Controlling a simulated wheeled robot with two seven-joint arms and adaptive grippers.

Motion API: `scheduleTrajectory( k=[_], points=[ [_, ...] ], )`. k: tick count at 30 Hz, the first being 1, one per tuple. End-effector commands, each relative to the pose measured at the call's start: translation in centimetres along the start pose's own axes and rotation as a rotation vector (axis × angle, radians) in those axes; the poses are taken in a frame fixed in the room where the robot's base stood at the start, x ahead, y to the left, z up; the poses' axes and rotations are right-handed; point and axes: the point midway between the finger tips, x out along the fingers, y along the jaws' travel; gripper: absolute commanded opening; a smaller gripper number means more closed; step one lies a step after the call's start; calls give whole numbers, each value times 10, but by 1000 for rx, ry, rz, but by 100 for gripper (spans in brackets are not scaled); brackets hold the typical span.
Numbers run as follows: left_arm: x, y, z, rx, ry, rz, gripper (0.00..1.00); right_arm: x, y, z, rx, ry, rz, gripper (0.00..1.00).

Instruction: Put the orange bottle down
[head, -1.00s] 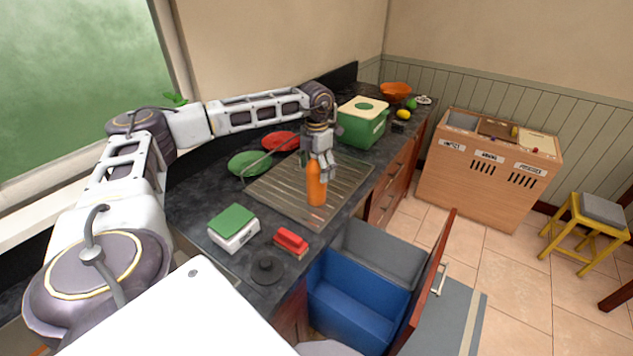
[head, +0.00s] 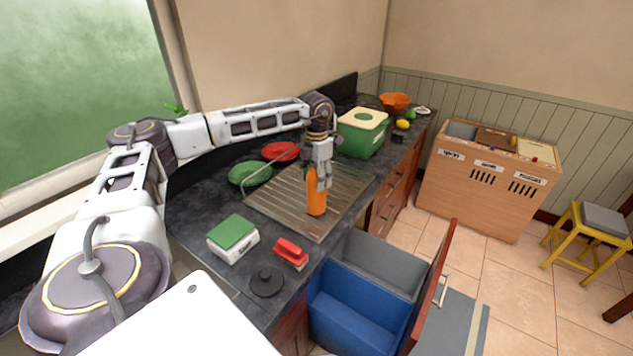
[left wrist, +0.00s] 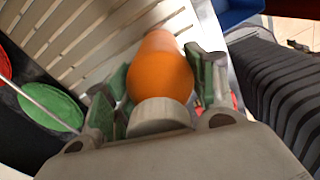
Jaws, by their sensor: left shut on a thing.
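The orange bottle (head: 316,200) is upright over the front part of the slatted metal draining board (head: 276,204). Its base appears at the board's surface, but I cannot tell whether it touches. My left gripper (head: 320,180) comes down from above and is shut on the bottle's upper part. In the left wrist view the bottle (left wrist: 160,72) sits between the green-padded fingers (left wrist: 160,85), its pale cap near the palm and the slats beyond it. My right gripper is not in view.
A green plate (head: 250,173) and a red plate (head: 281,151) lie behind the board. A green-topped scale (head: 233,238), red object (head: 291,253) and dark lid (head: 267,281) are in front. A green box (head: 362,132) stands at the back. An open drawer holds bins (head: 358,310).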

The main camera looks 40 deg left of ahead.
Motion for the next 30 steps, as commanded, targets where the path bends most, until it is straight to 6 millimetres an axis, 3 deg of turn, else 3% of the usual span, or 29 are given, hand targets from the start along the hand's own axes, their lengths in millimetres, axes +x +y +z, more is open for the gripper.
scheduleTrajectory(
  k=[21,30],
  points=[
    [-87,0,1,1,-3,0,30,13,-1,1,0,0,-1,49],
    [-96,0,0,1,-1,0,30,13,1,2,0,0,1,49]
  ],
)
